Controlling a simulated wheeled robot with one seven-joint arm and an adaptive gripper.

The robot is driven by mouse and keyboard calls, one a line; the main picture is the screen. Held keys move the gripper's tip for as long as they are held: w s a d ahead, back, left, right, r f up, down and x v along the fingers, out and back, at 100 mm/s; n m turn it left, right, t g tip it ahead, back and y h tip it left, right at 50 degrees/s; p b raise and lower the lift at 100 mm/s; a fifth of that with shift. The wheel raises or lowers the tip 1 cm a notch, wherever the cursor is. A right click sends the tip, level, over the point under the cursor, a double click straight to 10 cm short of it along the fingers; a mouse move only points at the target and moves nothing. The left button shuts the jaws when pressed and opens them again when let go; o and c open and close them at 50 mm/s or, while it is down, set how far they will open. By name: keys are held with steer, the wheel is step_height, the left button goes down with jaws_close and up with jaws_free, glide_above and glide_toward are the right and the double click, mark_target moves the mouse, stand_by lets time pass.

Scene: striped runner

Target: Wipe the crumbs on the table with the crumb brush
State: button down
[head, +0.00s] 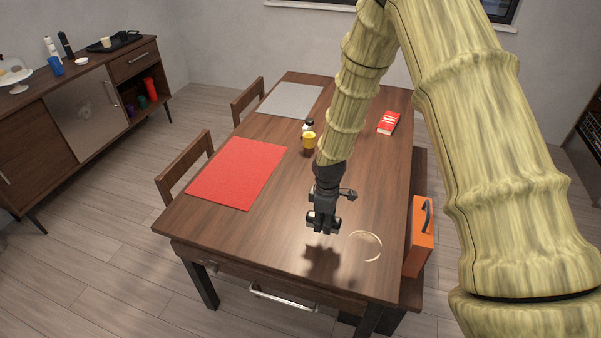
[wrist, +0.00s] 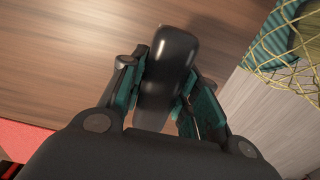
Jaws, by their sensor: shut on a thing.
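My gripper (head: 322,232) is above the near part of the wooden table (head: 300,255), fingers pointing down. In the wrist view my gripper (wrist: 160,105) is shut on a smooth black rounded thing (wrist: 172,60), which looks like the crumb brush's handle. Its bristles are not visible. In the head view the held thing is too small and dark to make out. A thin pale ring (head: 381,246) shows on the table just right of my gripper. I cannot tell whether it is crumbs or a clear dish. No separate crumbs can be made out.
A red mat (head: 237,172) lies left, a grey mat (head: 290,98) at the back. A yellow cup (head: 309,141), a small dark-topped jar (head: 308,126) and a red box (head: 388,122) stand farther back. An orange case (head: 419,238) is beside the right edge. Chairs stand left.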

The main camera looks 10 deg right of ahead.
steer(key=shift+r+p, duration=0.5)
steer(key=shift+r, duration=0.55)
